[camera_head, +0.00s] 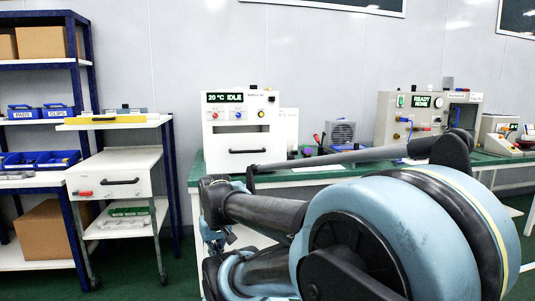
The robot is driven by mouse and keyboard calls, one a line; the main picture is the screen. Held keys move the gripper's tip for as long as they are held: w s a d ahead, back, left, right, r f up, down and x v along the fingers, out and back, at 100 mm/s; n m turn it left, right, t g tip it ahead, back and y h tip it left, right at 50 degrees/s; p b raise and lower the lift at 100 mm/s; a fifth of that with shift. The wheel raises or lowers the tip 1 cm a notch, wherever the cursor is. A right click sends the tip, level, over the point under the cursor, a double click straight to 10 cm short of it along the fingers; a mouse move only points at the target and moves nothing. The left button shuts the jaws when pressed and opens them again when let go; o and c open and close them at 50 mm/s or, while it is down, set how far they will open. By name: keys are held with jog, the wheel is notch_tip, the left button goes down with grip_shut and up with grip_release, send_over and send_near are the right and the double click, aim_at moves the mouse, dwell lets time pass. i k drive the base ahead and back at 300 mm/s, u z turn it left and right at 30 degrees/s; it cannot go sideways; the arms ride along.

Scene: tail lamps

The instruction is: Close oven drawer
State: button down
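The oven (241,112) is a white box on the green-topped bench, with a display reading "20 °C IDLE", coloured buttons and a dark slot. Its drawer front with a black bar handle (247,151) is low on the box. From this angle I cannot tell how far the drawer stands out. My blue and black arm fills the lower right and reaches left, in front of the bench. The arm's far end is at the lower left of the bench, in front of and below the oven. My gripper's fingers cannot be made out there.
The green bench top (300,163) runs right, bearing a small fan unit (341,133) and a larger machine reading "READY" (411,118). On the left stand a white trolley (112,180) with a drawer and a blue shelf rack (82,50) with boxes and bins. Green floor shows between trolley and bench.

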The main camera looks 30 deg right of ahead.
aim_at(244, 148)
jog(key=i, duration=0.9)
jog(key=z, duration=0.05)
